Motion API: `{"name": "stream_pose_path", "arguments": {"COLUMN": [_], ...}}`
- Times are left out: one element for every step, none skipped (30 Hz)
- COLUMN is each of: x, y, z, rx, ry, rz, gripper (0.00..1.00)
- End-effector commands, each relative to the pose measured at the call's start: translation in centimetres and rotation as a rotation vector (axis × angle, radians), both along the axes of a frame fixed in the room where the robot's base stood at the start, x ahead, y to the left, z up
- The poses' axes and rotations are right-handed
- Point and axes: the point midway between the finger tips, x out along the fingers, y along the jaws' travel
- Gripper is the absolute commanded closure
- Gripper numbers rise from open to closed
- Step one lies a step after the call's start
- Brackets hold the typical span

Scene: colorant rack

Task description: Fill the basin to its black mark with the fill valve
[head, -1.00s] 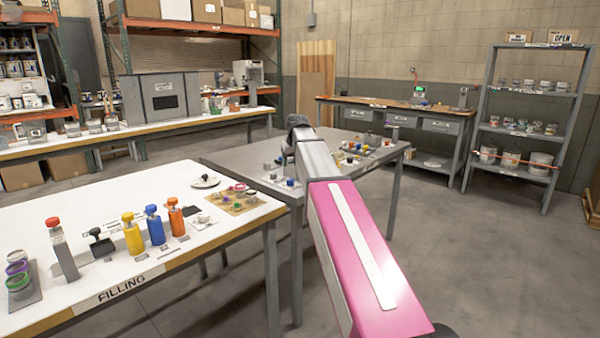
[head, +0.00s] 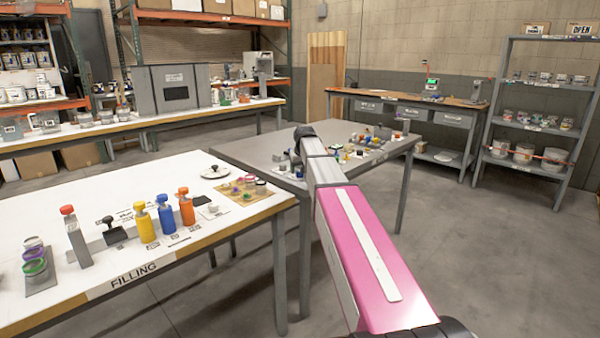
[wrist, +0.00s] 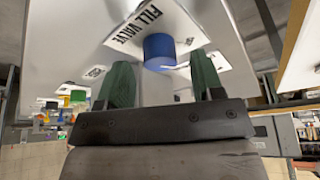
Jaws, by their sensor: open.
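In the wrist view a blue knob (wrist: 159,50) stands against a white panel, beside a label (wrist: 140,22) reading "FILL VALVE". My gripper (wrist: 162,68) is open, with one green finger on each side of the knob in the picture. I cannot tell whether the knob lies between the fingertips or just beyond them, and no contact is clear. In the head view my arm reaches over the grey table, and it hides the gripper. I cannot make out the basin or its black mark in either view.
The grey table (head: 262,148) holds several small coloured items (head: 350,152). A white table (head: 60,230) marked "FILLING" stands at the left with yellow (head: 145,224), blue (head: 166,217) and orange (head: 186,208) bottles. The floor (head: 450,270) at right is clear.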

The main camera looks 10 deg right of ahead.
Motion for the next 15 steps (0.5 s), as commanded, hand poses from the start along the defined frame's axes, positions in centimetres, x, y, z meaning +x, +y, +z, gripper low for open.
{"name": "stream_pose_path", "arguments": {"x": [0.3, 0.4, 0.5, 0.6, 0.6, 0.6, 0.7, 0.7, 0.7, 0.7, 0.7, 0.7, 0.7, 0.7, 0.7], "y": [0.0, 0.0, 0.0, 0.1, 0.1, 0.1, 0.1, 0.1, 0.1, 0.1, 0.1, 0.1, 0.1, 0.1, 0.1], "z": [-0.5, -0.8, -1.0, -1.2, -1.3, -1.4, -1.5, -1.6, -1.6, -1.6, -1.6, -1.6, -1.6, -1.6, -1.6], "rx": [0.0, 0.0, 0.0, 0.0, 0.0, 0.0, 0.0, 0.0, 0.0, 0.0, 0.0, 0.0, 0.0, 0.0, 0.0], "ry": [0.0, -0.001, -0.001, -0.001, -0.001, -0.001, -0.001, -0.001, -0.001, -0.001, -0.001, -0.001, -0.001, -0.001, -0.001], "rz": [0.0, 0.0, 0.0, 0.0, 0.0, 0.0, 0.0, 0.0, 0.0, 0.0, 0.0, 0.0, 0.0, 0.0, 0.0], "gripper": [0.39, 0.39, 0.39, 0.39, 0.39, 0.39, 0.39, 0.39, 0.39, 0.39, 0.39, 0.39, 0.39, 0.39, 0.39]}}
